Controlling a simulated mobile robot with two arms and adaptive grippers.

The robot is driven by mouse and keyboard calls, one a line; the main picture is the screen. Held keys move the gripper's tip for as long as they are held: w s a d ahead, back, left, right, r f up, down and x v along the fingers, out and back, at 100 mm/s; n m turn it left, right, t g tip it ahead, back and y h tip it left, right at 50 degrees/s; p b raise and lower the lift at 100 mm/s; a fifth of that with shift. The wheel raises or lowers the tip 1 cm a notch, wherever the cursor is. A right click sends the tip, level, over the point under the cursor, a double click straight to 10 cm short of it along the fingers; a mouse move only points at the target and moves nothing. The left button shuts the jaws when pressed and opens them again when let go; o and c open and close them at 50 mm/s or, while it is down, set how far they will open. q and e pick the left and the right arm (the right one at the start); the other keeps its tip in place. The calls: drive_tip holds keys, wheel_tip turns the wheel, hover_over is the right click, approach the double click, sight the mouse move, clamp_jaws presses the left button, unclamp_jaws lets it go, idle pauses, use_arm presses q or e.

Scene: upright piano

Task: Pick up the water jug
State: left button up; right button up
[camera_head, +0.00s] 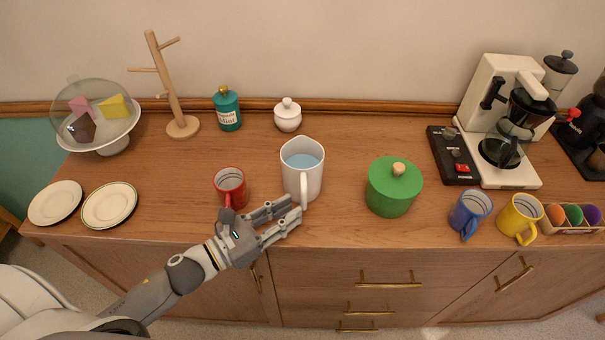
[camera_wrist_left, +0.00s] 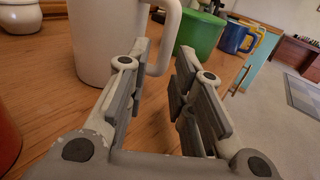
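The white water jug (camera_head: 291,177), with blue water inside, stands upright on the wooden counter. Its handle (camera_head: 304,189) faces the front edge. My left gripper (camera_head: 287,215) is open just in front of the jug, with its fingers pointing toward the handle. In the left wrist view, the jug (camera_wrist_left: 98,45) rises just beyond the left finger, and its handle (camera_wrist_left: 163,50) shows between and beyond the open fingers (camera_wrist_left: 163,75). Whether a finger touches the handle I cannot tell. My right gripper is in neither view.
A red mug (camera_head: 230,183) stands close left of the jug. A green lidded pot (camera_head: 392,190) stands to its right, with a bare strip of counter (camera_head: 345,175) between. A white sugar bowl (camera_head: 288,117) and a teal bottle (camera_head: 228,112) stand behind. Blue (camera_head: 468,212) and yellow (camera_head: 517,215) mugs are farther right.

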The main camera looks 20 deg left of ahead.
sight(304, 211)
use_arm(q)
drive_tip(key=p+x, duration=0.1)
drive_tip(key=x, duration=0.3)
drive_tip(key=shift+d+r+p, duration=0.1)
drive_tip(key=shift+d+p, duration=0.1)
drive_tip(key=shift+p, duration=0.2)
drive_tip(key=shift+w+d, duration=0.15)
drive_tip(key=shift+w, duration=0.05)
drive_tip(key=shift+s, duration=0.1)
clamp_jaws()
